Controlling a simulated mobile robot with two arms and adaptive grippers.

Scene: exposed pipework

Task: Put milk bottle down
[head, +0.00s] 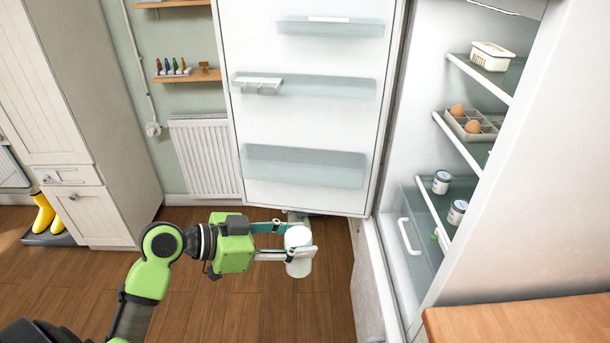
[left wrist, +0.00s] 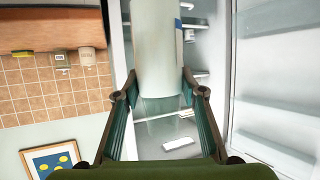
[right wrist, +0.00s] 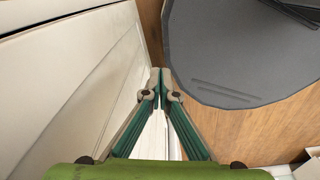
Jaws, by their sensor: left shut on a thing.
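The white milk bottle (head: 299,262) is in the air in front of the open fridge door in the head view. My left gripper (head: 299,240) is shut around it, one finger on each side. In the left wrist view the bottle (left wrist: 158,45) fills the gap between the fingers of the left gripper (left wrist: 160,82), and its far end is cut off by the frame. My right gripper (right wrist: 161,80) shows only in the right wrist view, with its fingertips together and nothing between them.
Inside are a butter box (head: 491,56), an egg tray (head: 473,126) and two cans (head: 441,182). A wooden counter (head: 520,325) is at lower right. The wooden floor (head: 250,305) below is clear.

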